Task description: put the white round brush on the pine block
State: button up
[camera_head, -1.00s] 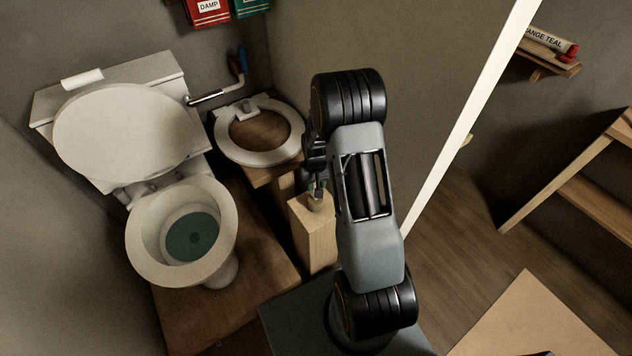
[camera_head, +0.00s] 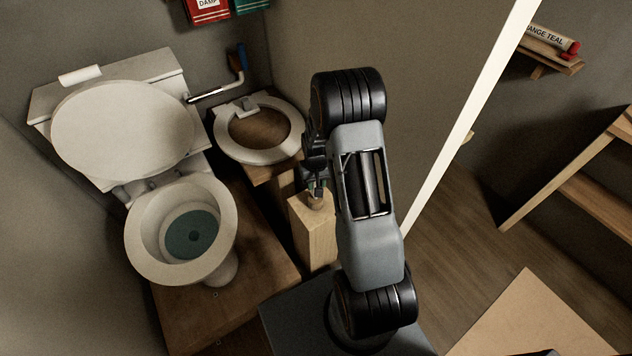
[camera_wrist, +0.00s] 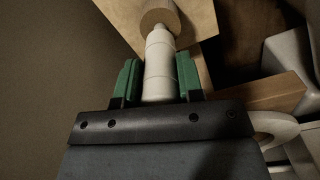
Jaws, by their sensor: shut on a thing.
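The white round brush (camera_wrist: 160,70) is between the green fingers of my gripper (camera_wrist: 155,82) in the wrist view. Its white handle runs between the fingers, and its tan round end (camera_wrist: 161,17) points away from the gripper. My gripper (camera_head: 317,188) is shut on the brush, above the pine block (camera_head: 315,238) in the head view. The brush's tan end is at the block's top face; I cannot tell whether it touches. The block also shows behind the brush in the wrist view (camera_wrist: 197,18). My arm hides part of the block's right side.
A white toilet (camera_head: 182,232) stands at left on a wooden platform (camera_head: 262,262). A loose white toilet seat (camera_head: 262,157) lies on a wooden stand behind the block. A grey wall panel with a white edge (camera_head: 470,115) stands right of my arm. Open floor (camera_head: 465,235) is further right.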

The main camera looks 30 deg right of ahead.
jog(key=shift+f, duration=0.1)
jog(key=o, duration=1)
notch_tip(320, 180, up, 14)
jog(key=p, duration=0.1)
jog(key=shift+p, duration=0.4)
jog(key=shift+f, duration=0.1)
